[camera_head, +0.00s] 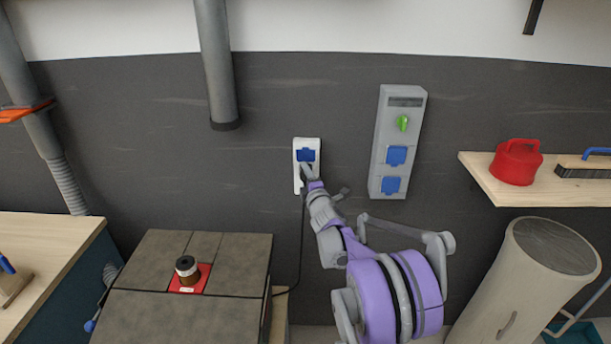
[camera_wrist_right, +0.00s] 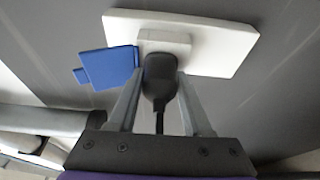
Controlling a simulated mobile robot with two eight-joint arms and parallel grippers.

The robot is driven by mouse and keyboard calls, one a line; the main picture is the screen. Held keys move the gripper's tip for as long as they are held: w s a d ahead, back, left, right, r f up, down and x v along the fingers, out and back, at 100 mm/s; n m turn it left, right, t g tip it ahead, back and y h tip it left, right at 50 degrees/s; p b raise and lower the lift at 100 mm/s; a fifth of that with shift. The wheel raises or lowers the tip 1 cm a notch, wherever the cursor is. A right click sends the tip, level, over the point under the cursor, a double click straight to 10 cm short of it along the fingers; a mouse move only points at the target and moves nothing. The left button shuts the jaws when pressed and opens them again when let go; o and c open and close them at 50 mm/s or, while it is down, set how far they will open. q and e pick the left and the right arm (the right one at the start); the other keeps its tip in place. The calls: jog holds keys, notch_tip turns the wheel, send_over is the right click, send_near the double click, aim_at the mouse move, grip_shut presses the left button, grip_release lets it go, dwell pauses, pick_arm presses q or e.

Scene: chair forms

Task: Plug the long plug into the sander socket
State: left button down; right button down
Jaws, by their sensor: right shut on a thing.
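The white socket (camera_head: 308,146) with a blue flap is on the dark wall, just left of the middle of the head view. In the right wrist view the socket (camera_wrist_right: 225,45) fills the top, with its blue flap (camera_wrist_right: 107,65) to the left. My right gripper (camera_wrist_right: 160,90) is shut on a black plug (camera_wrist_right: 159,78), whose cord hangs down. The plug's front end is against the white block on the socket; how deep it sits is hidden. In the head view my right gripper (camera_head: 307,174) is at the socket's lower part. My left gripper is not in view.
A grey panel (camera_head: 398,140) with a green knob and two blue-covered outlets hangs to the right. A table (camera_head: 180,320) with a dark spindle stands below left. A shelf (camera_head: 560,195) holds a red container. A grey pipe (camera_head: 216,60) hangs above left of the socket.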

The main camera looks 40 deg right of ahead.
jog(key=shift+c, duration=1.3)
grip_release()
jog(key=shift+w+d, duration=0.1)
jog(key=shift+s+f, duration=0.1)
jog(key=shift+s, duration=0.1)
jog(key=b+v, duration=0.2)
jog(key=v, duration=0.8)
jog(key=shift+s+a, duration=0.2)
jog(key=shift+s, duration=0.05)
jog(key=shift+f, duration=0.15)
